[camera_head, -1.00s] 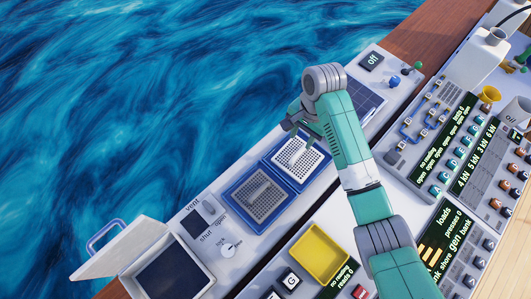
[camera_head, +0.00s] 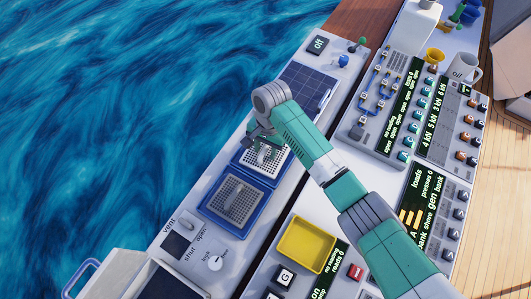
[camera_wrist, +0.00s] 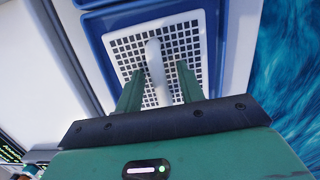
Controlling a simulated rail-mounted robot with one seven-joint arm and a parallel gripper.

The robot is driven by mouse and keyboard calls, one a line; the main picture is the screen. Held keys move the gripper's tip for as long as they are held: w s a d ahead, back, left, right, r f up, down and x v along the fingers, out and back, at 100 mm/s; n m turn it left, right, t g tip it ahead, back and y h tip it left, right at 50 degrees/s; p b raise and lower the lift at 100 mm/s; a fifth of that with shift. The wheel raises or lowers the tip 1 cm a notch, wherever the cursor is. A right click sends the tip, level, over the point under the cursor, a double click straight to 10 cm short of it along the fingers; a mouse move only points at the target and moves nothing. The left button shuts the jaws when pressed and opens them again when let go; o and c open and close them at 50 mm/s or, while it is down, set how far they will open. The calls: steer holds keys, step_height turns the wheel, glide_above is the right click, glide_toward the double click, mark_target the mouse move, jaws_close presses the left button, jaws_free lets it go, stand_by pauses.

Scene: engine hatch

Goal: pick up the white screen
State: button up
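The white screen (camera_head: 283,162) is a square perforated plate with a raised handle, lying in the upper blue frame. It fills the top middle of the wrist view (camera_wrist: 128,47), where its pale handle (camera_wrist: 154,62) stands upright. My gripper (camera_head: 264,150) is over the white screen in the head view. In the wrist view my gripper (camera_wrist: 158,72) is open, with one green finger on each side of the handle and gaps showing. My arm hides part of the screen in the head view.
A grey screen (camera_head: 234,201) sits in the blue frame beside it. A vent panel (camera_head: 182,240), a yellow tray (camera_head: 308,244) and a dark solar-like panel (camera_head: 308,88) are nearby. Water lies beyond the console's left edge.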

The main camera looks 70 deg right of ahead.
mark_target(265, 147)
jaws_close()
steer(key=shift+r, duration=0.1)
step_height(265, 147, up, 10)
steer(key=shift+f+p, duration=0.1)
steer(key=shift+p, duration=0.85)
